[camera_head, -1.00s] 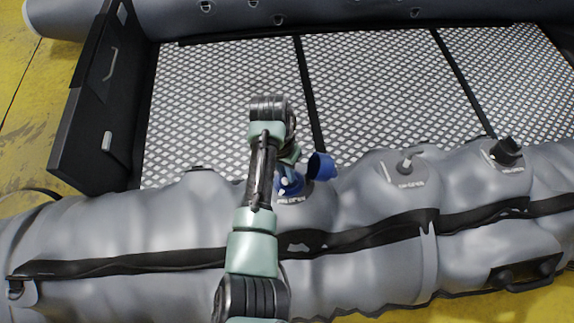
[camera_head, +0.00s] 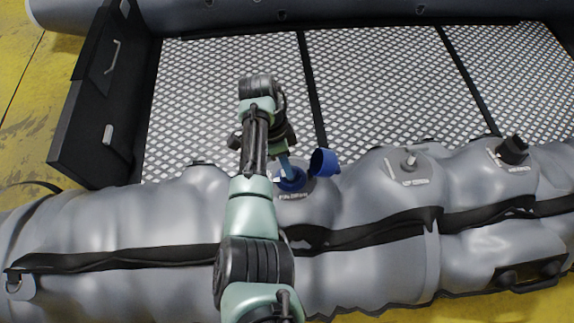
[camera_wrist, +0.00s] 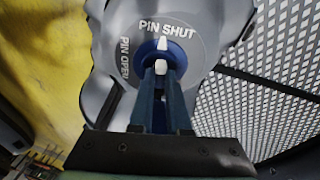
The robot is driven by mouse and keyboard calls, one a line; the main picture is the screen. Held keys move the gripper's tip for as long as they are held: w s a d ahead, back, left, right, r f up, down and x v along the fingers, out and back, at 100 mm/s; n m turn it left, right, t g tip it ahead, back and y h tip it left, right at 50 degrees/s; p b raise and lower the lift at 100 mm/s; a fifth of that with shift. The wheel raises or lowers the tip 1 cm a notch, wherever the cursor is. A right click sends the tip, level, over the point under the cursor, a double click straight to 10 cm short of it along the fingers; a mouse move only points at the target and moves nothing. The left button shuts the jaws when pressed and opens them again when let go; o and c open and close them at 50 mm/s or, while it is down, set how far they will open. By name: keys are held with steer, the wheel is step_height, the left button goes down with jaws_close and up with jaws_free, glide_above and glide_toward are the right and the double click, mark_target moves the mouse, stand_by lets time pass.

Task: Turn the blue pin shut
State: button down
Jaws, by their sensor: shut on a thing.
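The blue pin (camera_wrist: 148,50) sits in a round grey valve plate (camera_wrist: 200,52) lettered PIN SHUT and PIN OPEN in the wrist view. A white mark (camera_wrist: 161,43) on the pin points towards the PIN SHUT lettering. My gripper (camera_wrist: 161,72) is shut on the pin, its two blue-grey fingers hiding part of it. In the head view the blue valve (camera_head: 293,181) is on the near grey tube, and my gripper (camera_head: 285,168) reaches down to it from above. My arm hides its left side.
An open blue cap (camera_head: 324,162) stands just right of the valve. A grey valve (camera_head: 410,164) and a black-capped valve (camera_head: 513,150) are farther right along the tube (camera_head: 130,225). Behind lies the patterned boat floor (camera_head: 375,85).

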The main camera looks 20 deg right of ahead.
steer(key=shift+d+m, duration=0.1)
steer(key=shift+m, duration=0.5)
steer(key=shift+r, duration=0.1)
steer(key=c, duration=0.9)
jaws_free()
steer(key=p+v, duration=0.3)
steer(key=v, duration=1)
steer(key=shift+w, duration=0.2)
